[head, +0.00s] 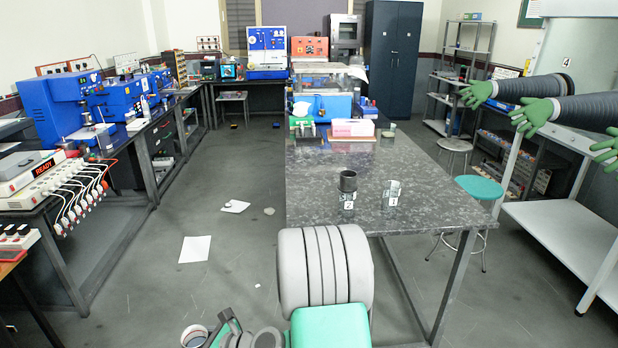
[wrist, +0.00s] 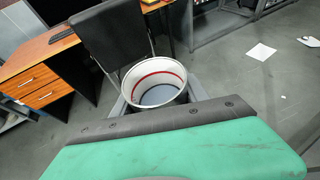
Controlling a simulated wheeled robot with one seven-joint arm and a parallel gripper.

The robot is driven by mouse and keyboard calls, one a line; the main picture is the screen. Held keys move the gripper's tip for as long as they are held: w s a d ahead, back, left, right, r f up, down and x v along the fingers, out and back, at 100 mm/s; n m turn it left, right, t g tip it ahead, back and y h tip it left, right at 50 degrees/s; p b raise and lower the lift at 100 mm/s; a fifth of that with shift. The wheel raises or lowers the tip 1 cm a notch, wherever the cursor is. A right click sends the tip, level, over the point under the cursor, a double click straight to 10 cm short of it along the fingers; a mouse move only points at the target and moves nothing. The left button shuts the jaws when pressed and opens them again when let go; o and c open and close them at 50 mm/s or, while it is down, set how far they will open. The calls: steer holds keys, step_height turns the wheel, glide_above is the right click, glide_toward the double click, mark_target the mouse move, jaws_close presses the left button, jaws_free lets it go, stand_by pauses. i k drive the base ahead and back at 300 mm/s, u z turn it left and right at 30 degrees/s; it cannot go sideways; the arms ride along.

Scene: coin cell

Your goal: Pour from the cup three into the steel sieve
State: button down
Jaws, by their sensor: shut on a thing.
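My gripper (head: 222,334) is low at the bottom of the head view, out over the floor left of the stone-topped table. It is shut on a white-rimmed cup (head: 194,336), which I take to be cup three. In the wrist view the cup (wrist: 138,82) shows its open mouth, a red ring inside and a grey-blue surface at the bottom; I cannot tell if that is contents. A dark grey round vessel (head: 348,181), possibly the steel sieve, stands on the table near its front edge, well apart from my gripper. A tag reading 2 is at its lower part.
A clear glass (head: 392,189) tagged 1 stands right of the dark vessel. The stone-topped table (head: 430,212) has bare room around them. Papers (head: 195,249) lie on the floor. A black chair (wrist: 115,38) and wooden desk (wrist: 38,75) show in the wrist view.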

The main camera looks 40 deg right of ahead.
mark_target(348, 179)
steer(key=u, duration=0.4)
steer(key=i, duration=1.45)
steer(key=z, duration=0.75)
